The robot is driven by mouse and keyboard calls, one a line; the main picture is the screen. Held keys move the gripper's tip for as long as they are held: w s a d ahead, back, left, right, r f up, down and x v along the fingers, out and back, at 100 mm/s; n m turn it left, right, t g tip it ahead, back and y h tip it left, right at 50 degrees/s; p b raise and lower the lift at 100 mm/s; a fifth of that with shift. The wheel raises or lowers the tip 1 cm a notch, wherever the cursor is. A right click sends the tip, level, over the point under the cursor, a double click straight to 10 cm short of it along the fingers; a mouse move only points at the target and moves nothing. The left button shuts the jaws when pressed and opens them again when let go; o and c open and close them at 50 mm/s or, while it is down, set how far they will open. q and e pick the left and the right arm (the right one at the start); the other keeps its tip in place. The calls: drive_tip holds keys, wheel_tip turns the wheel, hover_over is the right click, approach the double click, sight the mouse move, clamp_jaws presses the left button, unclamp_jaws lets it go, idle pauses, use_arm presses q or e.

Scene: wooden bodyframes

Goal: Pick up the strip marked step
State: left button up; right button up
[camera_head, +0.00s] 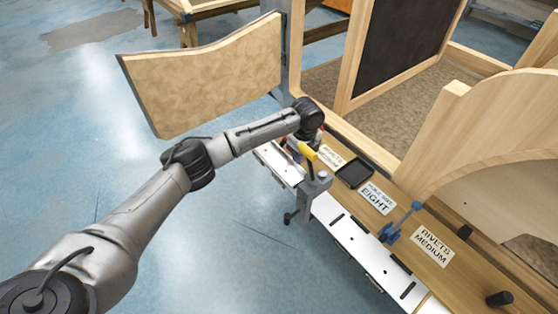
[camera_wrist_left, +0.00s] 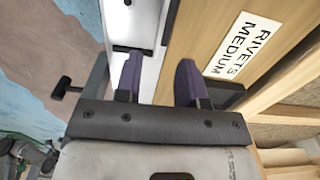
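No strip with a readable mark "step" shows in either view. White strips (camera_head: 345,228) with black slots run along the front edge of the wooden bench; one white strip (camera_wrist_left: 148,22) also shows beyond the fingers in the left wrist view. My left gripper (camera_head: 298,150) is over the far end of the bench, largely hidden by its wrist in the head view. In the left wrist view its two purple fingers (camera_wrist_left: 160,82) stand apart over the bench's front edge, with nothing visibly held between them. My right gripper is out of view.
A grey clamp (camera_head: 310,190) stands on the front edge near my left gripper. Label cards, one reading RIVETS MEDIUM (camera_head: 432,245), a black tray (camera_head: 355,172) and a blue tool (camera_head: 400,222) lie on the bench. Wooden frames rise behind; a padded panel (camera_head: 205,80) stands at left.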

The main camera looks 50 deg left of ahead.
sight(301, 167)
use_arm(q)
drive_tip(key=shift+s+f+b, duration=0.1)
drive_tip(key=shift+f+b, duration=1.3)
drive_tip(key=shift+f, duration=1.45)
drive_tip(key=shift+c, duration=0.3)
clamp_jaws()
drive_tip(key=shift+r, duration=0.1)
